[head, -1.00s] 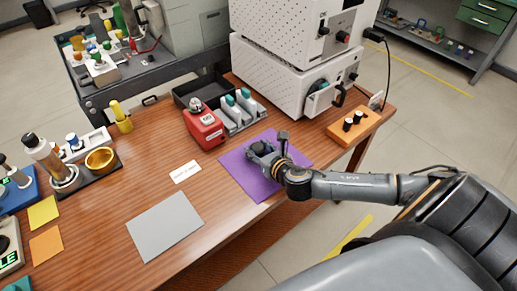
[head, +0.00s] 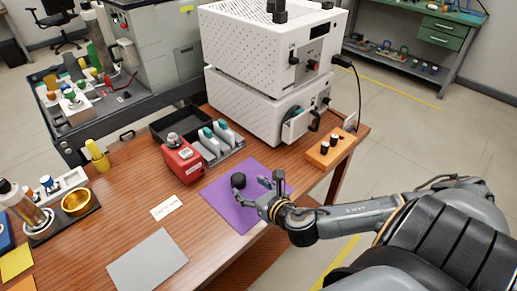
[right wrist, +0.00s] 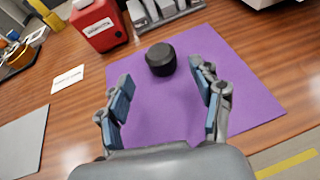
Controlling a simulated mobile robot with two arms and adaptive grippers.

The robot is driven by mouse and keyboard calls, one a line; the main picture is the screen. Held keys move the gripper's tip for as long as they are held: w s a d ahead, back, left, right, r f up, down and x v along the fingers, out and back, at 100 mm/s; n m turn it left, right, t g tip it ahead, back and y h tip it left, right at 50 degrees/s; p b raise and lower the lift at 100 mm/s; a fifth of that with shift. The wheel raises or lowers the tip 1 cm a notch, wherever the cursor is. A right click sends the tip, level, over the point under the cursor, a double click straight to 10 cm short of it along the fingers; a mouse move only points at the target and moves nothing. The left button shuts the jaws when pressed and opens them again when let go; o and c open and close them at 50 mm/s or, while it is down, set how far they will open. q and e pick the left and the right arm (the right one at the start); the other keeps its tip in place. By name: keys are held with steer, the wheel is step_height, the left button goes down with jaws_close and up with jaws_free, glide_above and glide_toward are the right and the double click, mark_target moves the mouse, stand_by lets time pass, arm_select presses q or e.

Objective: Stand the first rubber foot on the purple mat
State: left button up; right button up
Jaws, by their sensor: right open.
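The purple mat (head: 232,213) lies on the wooden table in front of the white machine. A black rubber foot (head: 238,180) stands on the mat; it also shows in the right wrist view (right wrist: 160,59), upright as far as I can tell. My right gripper (head: 259,191) is open over the near right part of the mat. In the right wrist view its two blue-padded fingers (right wrist: 161,80) are spread wide, with the foot beyond the tips and nothing between them. My left gripper is out of view.
An orange block (head: 328,152) with two dark pegs or feet stands at the right table edge. A red device (head: 181,162) and a dark tray (head: 176,126) stand behind the mat. A white card (head: 167,207) and a grey mat (head: 148,262) lie to the left.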

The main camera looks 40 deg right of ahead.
steer(key=v, duration=0.4)
steer(key=shift+s+r, duration=0.2)
steer(key=shift+s, duration=0.15)
